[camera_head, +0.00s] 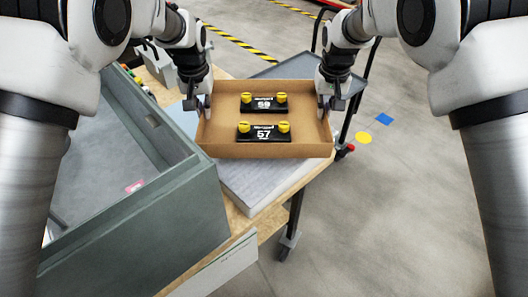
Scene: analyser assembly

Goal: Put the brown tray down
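The brown tray (223,149) is an open, shallow box in the middle of the head view. It holds two black parts with yellow knobs, one marked 58 (263,104) and one marked 57 (263,134). My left gripper (205,108) is at the tray's left wall and my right gripper (325,105) is at its right wall. Both look closed on those walls, with the fingertips partly hidden. The tray appears level, over a light grey slab (262,181) on the wooden table; I cannot tell whether it touches the slab.
A large grey open-topped housing (150,240) fills the left front, close to the tray. The wooden table's edge (245,222) lies below the slab. A dark cart (285,67) stands behind the tray. Open floor with a blue square (384,119) and yellow circle (363,138) is at right.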

